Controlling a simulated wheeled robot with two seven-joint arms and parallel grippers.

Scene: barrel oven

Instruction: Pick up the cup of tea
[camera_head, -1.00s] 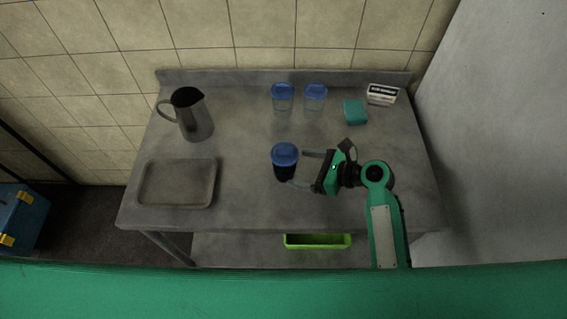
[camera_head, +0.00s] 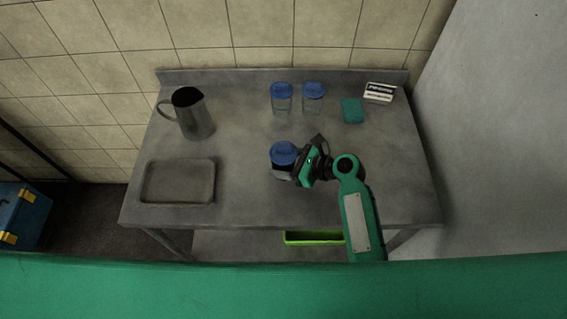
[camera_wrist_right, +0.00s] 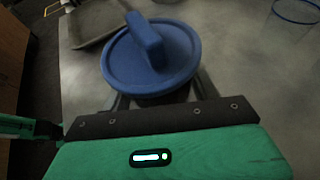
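The cup of tea (camera_head: 284,150) has a blue lid and dark contents and stands upright near the middle of the grey table. In the right wrist view its blue lid (camera_wrist_right: 150,60) fills the upper middle and hides most of the cup. My right gripper (camera_head: 286,168) is at the cup, with a finger on each side of it below the lid. The right gripper's fingers (camera_wrist_right: 160,96) also show under the lid in the wrist view. Whether they press on the cup cannot be made out. My left gripper is not in view.
Two clear cups with blue lids (camera_head: 282,98) (camera_head: 313,98) stand behind. A metal jug (camera_head: 193,115) and a shallow tray (camera_head: 178,199) are on the left. A teal block (camera_head: 351,110) and a small box (camera_head: 380,92) lie back right. A green bin (camera_head: 312,238) is below.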

